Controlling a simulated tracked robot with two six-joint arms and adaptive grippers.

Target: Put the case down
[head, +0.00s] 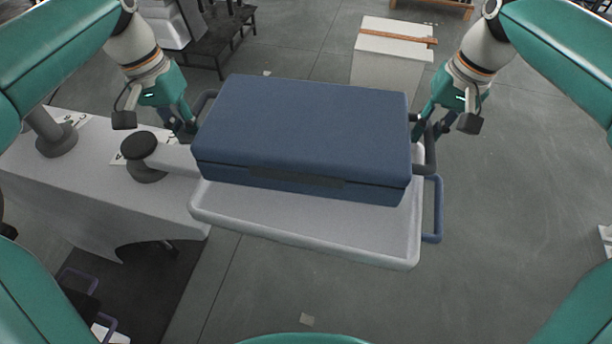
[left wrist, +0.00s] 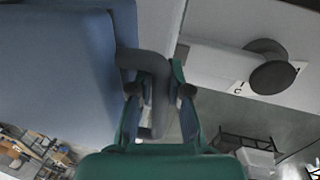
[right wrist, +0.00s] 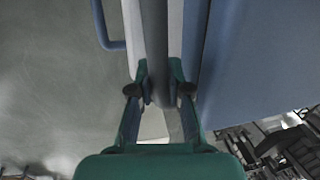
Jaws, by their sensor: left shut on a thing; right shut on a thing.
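The blue case (head: 305,130) is level, over or on a pale grey tray (head: 300,232) with a raised rim. I cannot tell whether the case touches the tray. My left gripper (head: 190,125) is shut on the dark handle at the case's left end; in the left wrist view the fingers (left wrist: 160,95) close around the handle bar. My right gripper (head: 425,128) is shut on the handle at the right end; the right wrist view shows its fingers (right wrist: 160,92) around the bar. The case also shows in the left wrist view (left wrist: 55,75) and the right wrist view (right wrist: 260,55).
A blue bar handle (head: 437,210) sticks out at the tray's right side. A pale table (head: 95,190) with dark-capped round fixtures stands at the left. A white box (head: 388,70) with a brown strip stands behind.

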